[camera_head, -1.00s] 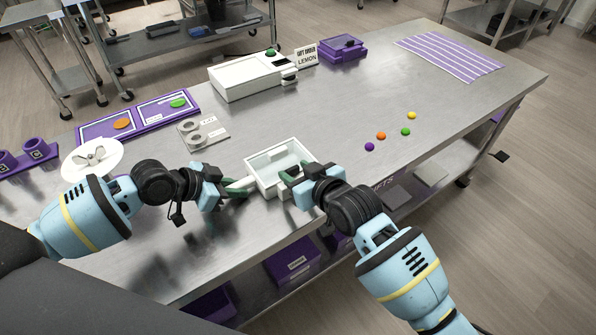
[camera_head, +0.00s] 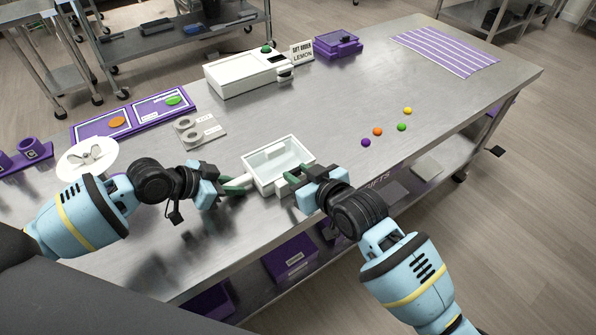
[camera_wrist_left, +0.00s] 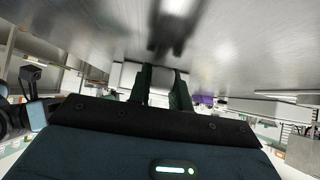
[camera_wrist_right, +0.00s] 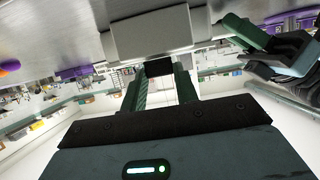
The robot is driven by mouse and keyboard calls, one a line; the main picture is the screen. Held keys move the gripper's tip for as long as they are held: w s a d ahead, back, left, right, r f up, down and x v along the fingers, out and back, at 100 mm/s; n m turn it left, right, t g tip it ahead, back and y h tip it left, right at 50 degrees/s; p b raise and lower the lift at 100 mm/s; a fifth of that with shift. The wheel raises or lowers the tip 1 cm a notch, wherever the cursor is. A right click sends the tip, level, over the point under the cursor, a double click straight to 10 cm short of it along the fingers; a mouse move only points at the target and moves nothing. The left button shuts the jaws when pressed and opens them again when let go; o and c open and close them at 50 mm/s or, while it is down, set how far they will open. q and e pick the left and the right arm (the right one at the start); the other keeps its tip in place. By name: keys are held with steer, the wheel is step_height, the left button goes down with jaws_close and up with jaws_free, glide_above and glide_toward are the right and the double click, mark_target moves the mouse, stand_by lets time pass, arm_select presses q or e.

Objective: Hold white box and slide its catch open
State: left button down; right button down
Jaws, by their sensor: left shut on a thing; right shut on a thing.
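The white box (camera_head: 281,186) is an open-topped tray with a pale, empty inside, low over the metal table. My left gripper (camera_head: 245,184) is shut at the box's left end; its green fingers show in the left wrist view (camera_wrist_left: 162,85), where what lies between them is hard to make out. My right gripper (camera_head: 290,178) is shut at the box's near right side. In the right wrist view, its fingers (camera_wrist_right: 160,85) are closed on a small dark catch (camera_wrist_right: 159,67) below the white box wall (camera_wrist_right: 150,37). In the head view the right gripper partly hides the catch.
Several coloured gummies (camera_head: 377,132) lie to the right. A white machine (camera_head: 240,75), a purple device (camera_head: 337,45) and a striped mat (camera_head: 445,52) are at the back. A grey plate with rings (camera_head: 205,130), purple trays (camera_head: 120,120) and a white fan-like disc (camera_head: 87,158) are at left.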

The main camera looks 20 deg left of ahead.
arm_select(q)
steer(key=shift+a, duration=0.15)
arm_select(e)
steer(key=c, duration=1)
jaws_free()
steer(key=shift+c, duration=0.2)
steer(key=shift+s+d, duration=0.1)
steer(key=v, duration=1.1)
steer(key=shift+s+d+r, duration=0.2)
steer(key=shift+d+r, duration=0.05)
arm_select(q)
steer(key=c, duration=1.2)
jaws_free()
steer(key=v, duration=0.9)
steer(key=shift+s+a+r, duration=0.2)
steer(key=shift+v, duration=1.1)
